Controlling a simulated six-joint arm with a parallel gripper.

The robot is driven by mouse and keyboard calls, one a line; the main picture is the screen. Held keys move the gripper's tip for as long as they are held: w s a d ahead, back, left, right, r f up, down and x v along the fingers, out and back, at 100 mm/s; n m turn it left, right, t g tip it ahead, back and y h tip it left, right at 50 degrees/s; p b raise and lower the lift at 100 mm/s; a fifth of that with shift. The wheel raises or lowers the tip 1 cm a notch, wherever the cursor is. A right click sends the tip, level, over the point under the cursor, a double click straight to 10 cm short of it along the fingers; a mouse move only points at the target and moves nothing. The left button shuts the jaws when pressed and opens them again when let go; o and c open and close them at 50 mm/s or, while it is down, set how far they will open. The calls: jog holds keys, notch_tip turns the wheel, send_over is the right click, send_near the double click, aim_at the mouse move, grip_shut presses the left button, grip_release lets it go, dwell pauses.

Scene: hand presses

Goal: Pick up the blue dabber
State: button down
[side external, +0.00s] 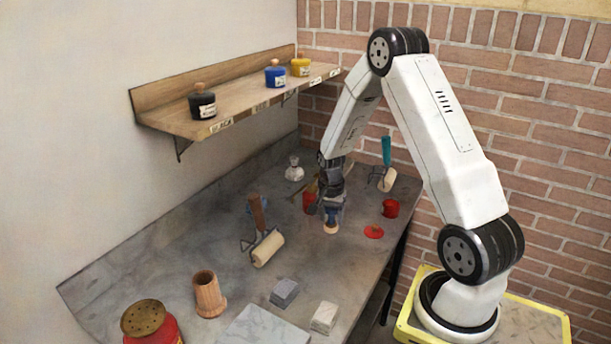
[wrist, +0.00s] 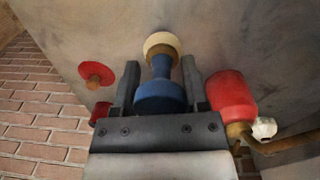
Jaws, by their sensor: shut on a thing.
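The blue dabber (side external: 332,218) has a blue waisted handle and a round cream pad. My gripper (side external: 332,204) points down over the bench and is shut on its handle. In the wrist view the dabber (wrist: 161,91) stands between the two fingers of my gripper (wrist: 160,76), with the cream pad showing beyond the fingertips. In the side external view the pad is at the lower end, low over the bench. I cannot tell whether it touches the bench top.
A red can (side external: 309,202) stands close left of my gripper. A red pot (side external: 390,208) and red lid (side external: 374,231) lie to the right. A cream roller (side external: 267,248) and wooden pot (side external: 209,294) are nearer. A shelf (side external: 235,100) with ink bottles hangs on the wall.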

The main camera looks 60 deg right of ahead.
notch_tip(320, 180, up, 2)
jog(key=shift+r, duration=0.1)
jog(key=s+a+r, duration=0.6)
jog(key=s+r, duration=0.3)
jog(key=s, duration=0.3)
jog(key=shift+s+a+r, duration=0.2)
jog(key=shift+a+r, duration=0.05)
jog(key=shift+r, duration=0.05)
jog(key=shift+d, duration=0.1)
dwell(0.5)
jog(key=w+d+f+g, duration=0.1)
jog(key=d+f, duration=0.1)
jog(key=d, duration=2.1)
jog(key=shift+w+d+h, duration=0.15)
jog(key=shift+d+h, duration=0.2)
jog(key=shift+h, duration=0.05)
